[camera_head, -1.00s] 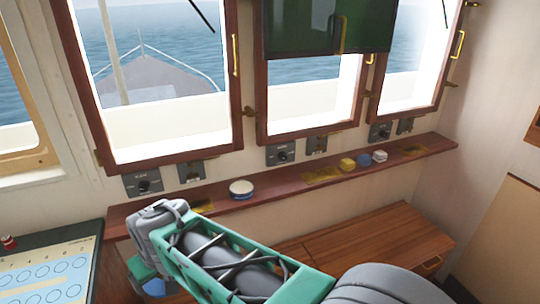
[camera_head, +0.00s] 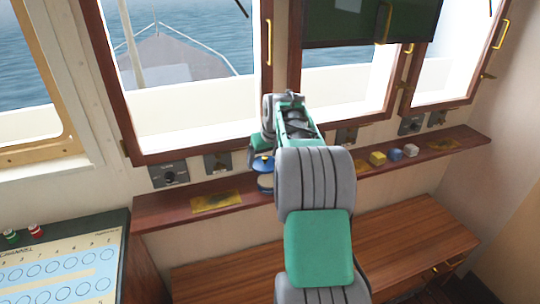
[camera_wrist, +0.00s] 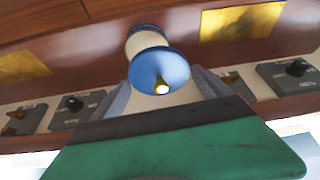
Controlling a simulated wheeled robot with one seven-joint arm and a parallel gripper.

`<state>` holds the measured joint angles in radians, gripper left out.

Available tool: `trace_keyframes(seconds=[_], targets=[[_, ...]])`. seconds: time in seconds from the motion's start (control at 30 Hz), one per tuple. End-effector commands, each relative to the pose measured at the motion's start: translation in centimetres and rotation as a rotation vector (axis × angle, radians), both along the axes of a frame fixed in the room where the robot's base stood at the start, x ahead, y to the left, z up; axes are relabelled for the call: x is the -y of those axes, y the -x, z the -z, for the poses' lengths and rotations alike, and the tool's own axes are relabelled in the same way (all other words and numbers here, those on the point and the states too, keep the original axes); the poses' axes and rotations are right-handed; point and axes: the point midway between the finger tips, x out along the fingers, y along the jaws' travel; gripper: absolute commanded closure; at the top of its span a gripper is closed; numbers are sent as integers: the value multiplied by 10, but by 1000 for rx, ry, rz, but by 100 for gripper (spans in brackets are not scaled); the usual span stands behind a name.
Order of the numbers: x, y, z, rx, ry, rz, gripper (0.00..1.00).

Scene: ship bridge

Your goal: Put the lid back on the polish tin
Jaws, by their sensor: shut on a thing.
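The polish tin (camera_head: 265,184) is a small round cream tin with dark blue trim, standing on the wooden window shelf. It also shows in the wrist view (camera_wrist: 147,40), partly hidden behind the lid. The lid (camera_head: 262,163) is a blue disc just above the tin; in the wrist view the lid (camera_wrist: 148,66) shows its brass knob. My gripper (camera_head: 262,151) is above the tin and shut on the lid, seemingly at its knob; the fingertips are mostly hidden. I cannot tell whether lid and tin touch.
The shelf (camera_head: 165,212) runs below the windows, with a brass plate (camera_head: 216,202) left of the tin. A yellow block (camera_head: 377,158), a blue block (camera_head: 395,154) and a pale block (camera_head: 411,150) sit to the right. Switch boxes (camera_head: 169,175) line the wall behind.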

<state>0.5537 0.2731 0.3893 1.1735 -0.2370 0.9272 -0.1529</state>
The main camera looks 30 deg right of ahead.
Motion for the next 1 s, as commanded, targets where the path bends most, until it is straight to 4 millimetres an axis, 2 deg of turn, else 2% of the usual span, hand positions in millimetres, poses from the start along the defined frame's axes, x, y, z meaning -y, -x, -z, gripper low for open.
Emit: trace_keyframes(seconds=[0.03, 0.13, 0.37, 0.73, 1.0], targets=[[12, -1, 1, 0, 1, 5, 51], [21, -3, 4, 0, 3, 6, 51], [20, -3, 18, 1, 4, 5, 51], [20, -3, 59, 2, 4, 6, 51], [20, -3, 66, 2, 5, 6, 51]])
